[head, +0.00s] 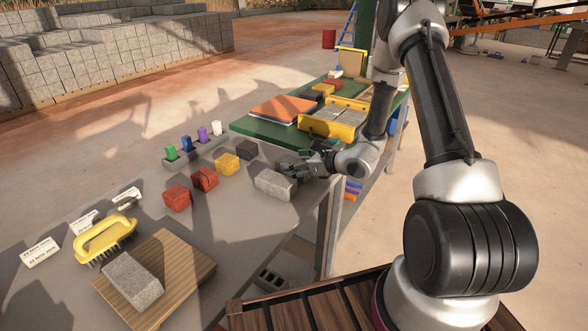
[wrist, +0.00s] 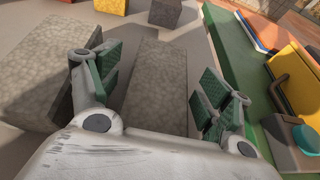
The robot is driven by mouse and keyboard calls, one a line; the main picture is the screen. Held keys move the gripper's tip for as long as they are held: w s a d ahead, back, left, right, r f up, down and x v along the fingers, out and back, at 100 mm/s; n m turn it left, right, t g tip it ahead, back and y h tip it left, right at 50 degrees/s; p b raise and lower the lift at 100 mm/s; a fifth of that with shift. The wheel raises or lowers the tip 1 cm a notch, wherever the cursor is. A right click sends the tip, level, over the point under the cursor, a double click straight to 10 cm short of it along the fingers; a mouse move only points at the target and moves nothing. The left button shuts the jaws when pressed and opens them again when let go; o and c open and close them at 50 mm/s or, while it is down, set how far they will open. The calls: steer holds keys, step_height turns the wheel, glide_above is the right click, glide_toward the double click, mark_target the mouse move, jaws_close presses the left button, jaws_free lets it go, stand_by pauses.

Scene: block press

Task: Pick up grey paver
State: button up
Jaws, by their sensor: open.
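A speckled grey paver (head: 275,185) lies on the grey table beside my gripper (head: 297,165). A pale grey block, apparently this paver, shows in the wrist view (wrist: 40,65), left of my left finger. Another long grey block (wrist: 156,80) lies between my open fingers (wrist: 158,92) in the wrist view, with a gap on the right finger's side. In the head view my gripper hides that spot. Whether the fingers touch the block I cannot tell. A further grey paver (head: 133,281) lies on the wooden board (head: 180,265) at the front left.
Yellow (head: 228,164), dark grey (head: 246,150) and red blocks (head: 204,179) stand left of my gripper. Coloured cylinders (head: 202,135) stand behind them. A green board (head: 262,128) with a yellow-ended crate (head: 330,128) lies beyond. A yellow brush (head: 105,235) is at the left.

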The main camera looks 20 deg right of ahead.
steer(key=shift+w+a+f, duration=0.2)
steer(key=shift+w+a, duration=0.1)
steer(key=shift+w, duration=0.05)
steer(key=c, duration=1.6)
steer(key=shift+r, duration=0.1)
steer(key=shift+c, duration=0.2)
